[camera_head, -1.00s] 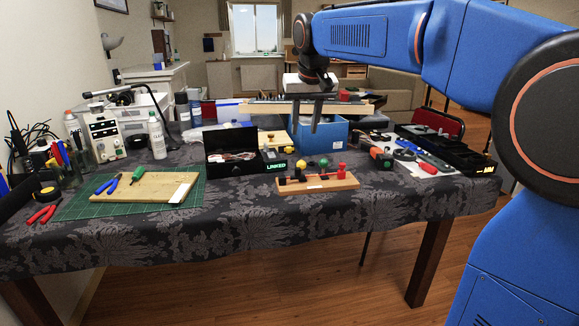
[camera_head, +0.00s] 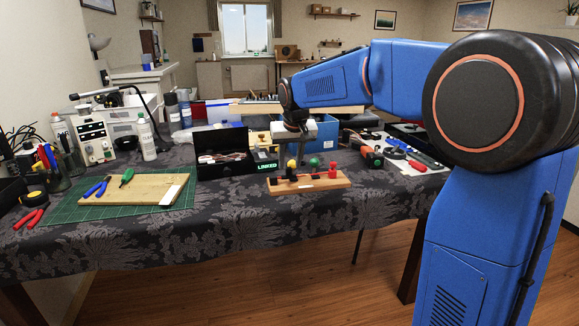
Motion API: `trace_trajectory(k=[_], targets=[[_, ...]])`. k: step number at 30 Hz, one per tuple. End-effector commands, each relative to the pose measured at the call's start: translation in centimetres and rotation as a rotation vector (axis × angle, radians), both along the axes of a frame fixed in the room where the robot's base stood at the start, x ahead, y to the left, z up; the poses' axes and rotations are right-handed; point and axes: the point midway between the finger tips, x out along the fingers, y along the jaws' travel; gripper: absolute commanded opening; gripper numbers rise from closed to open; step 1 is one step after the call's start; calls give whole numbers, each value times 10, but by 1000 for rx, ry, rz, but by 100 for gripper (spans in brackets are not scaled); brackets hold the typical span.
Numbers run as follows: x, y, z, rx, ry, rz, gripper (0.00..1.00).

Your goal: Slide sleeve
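A small wooden board (camera_head: 310,187) lies near the front edge of the table. On it stand a yellow ball-topped piece (camera_head: 291,164), a green ball-topped piece (camera_head: 314,162) and a red piece (camera_head: 333,168), with small dark and red parts low between them. I cannot tell which part is the sleeve. My gripper (camera_head: 299,152) points down at the board's back left, over or just behind the yellow and green pieces. Its fingers are small and dark here, and I cannot tell their gap or any contact.
Behind the board are a black open box (camera_head: 222,168), a small device reading LINKED (camera_head: 265,160) and a blue bin (camera_head: 323,132). An orange-and-black tool (camera_head: 370,156) lies to the right. A green mat (camera_head: 70,208) with a wooden plate is at left. Cloth in front is clear.

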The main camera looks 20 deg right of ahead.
Motion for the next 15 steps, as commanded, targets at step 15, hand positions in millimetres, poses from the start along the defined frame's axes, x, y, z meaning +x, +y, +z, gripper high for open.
trace_trajectory(k=[15], targets=[[9,0,-22,0,1,0,34]])
